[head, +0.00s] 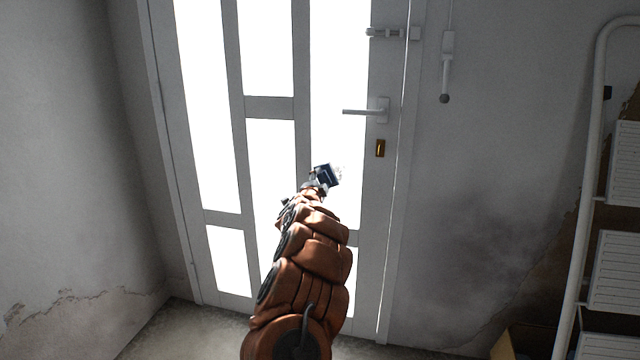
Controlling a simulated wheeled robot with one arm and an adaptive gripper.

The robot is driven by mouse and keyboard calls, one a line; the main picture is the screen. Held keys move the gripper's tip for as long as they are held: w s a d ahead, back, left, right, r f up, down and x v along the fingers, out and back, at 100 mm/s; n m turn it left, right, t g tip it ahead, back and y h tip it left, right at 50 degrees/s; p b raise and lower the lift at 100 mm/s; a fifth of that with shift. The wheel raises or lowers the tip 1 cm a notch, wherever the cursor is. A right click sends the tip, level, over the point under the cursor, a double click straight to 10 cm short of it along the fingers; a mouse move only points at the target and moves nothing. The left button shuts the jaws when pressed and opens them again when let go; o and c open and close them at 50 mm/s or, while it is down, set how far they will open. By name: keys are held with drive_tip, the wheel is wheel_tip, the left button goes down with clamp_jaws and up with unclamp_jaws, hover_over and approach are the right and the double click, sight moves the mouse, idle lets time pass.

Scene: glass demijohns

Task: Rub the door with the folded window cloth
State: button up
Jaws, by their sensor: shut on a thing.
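The door (270,107) is white with several bright glazed panes and fills the middle of the head view. A lever handle (368,108) sits on its right side. My gripper (322,181) is at the end of my arm, in front of the right-hand glazed column, below and left of the handle. It is shut on a small dark blue folded cloth (328,174) with a pale edge. Whether the cloth touches the door cannot be told from this view. My arm hides part of the lower door.
A slide bolt (393,33) and a brass lock plate (380,148) are on the door's right side. A white metal rack (575,290) stands at the right. A cardboard box (503,347) is on the floor nearby. A grey wall (60,150) borders the left.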

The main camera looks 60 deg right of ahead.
sight(332, 180)
drive_tip(key=shift+d, duration=0.25)
drive_tip(key=shift+s+d+f+b, duration=0.1)
drive_tip(key=shift+s+d+b, duration=0.15)
drive_tip(key=shift+s+b, duration=0.4)
drive_tip(key=shift+s+d+b, duration=0.2)
drive_tip(key=shift+s+b, duration=0.2)
drive_tip(key=shift+s, duration=0.4)
drive_tip(key=shift+s+d+b, duration=0.3)
drive_tip(key=shift+s+b, duration=0.1)
drive_tip(key=shift+s, duration=0.3)
drive_tip(key=shift+s+d+b, duration=0.25)
drive_tip(key=shift+s+b, duration=0.15)
drive_tip(key=shift+s, duration=0.25)
drive_tip(key=shift+s+d+b, duration=0.3)
drive_tip(key=shift+s+b, duration=0.1)
drive_tip(key=shift+s, duration=0.3)
drive_tip(key=shift+w, duration=0.1)
